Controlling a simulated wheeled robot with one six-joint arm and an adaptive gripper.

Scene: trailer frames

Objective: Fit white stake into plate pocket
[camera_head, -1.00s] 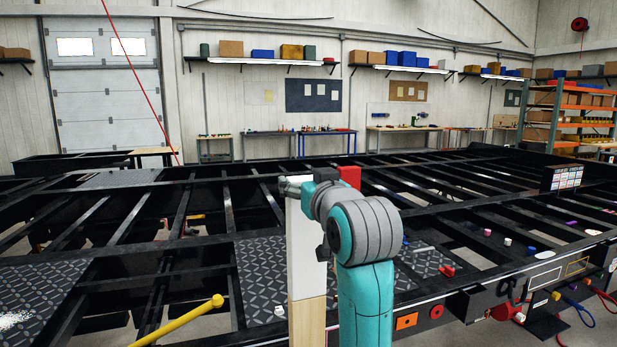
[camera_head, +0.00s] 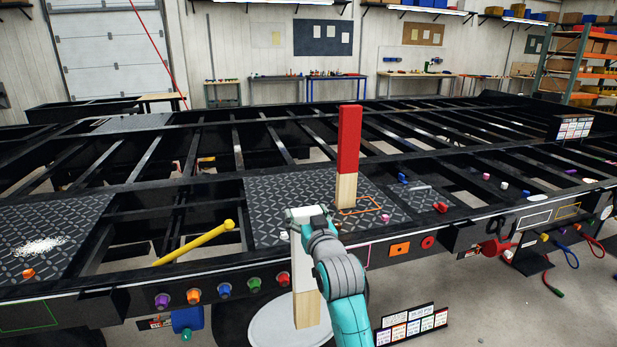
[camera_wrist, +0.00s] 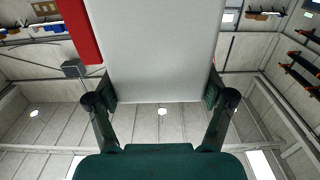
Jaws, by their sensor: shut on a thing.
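My gripper (camera_head: 306,213) is shut on the white stake near its top. The stake (camera_head: 300,262) is a white square post with a bare wood lower end; it hangs roughly upright in front of the trailer's near rail. Its white face (camera_wrist: 160,50) fills the upper middle of the wrist view between my fingers. A red stake (camera_head: 348,140) with a wood foot stands upright on the dark diamond-tread plate (camera_head: 275,200). An orange outline (camera_head: 372,208) is marked on the plate beside that foot. I cannot make out a pocket opening. The held stake is apart from the outline.
A yellow bar (camera_head: 195,243) slants up left of the plate. Coloured knobs line the near rail (camera_head: 130,305). A small red piece (camera_head: 440,207) lies on the plate's right side. A label stand (camera_head: 412,325) is at lower right. Open frame gaps lie beyond.

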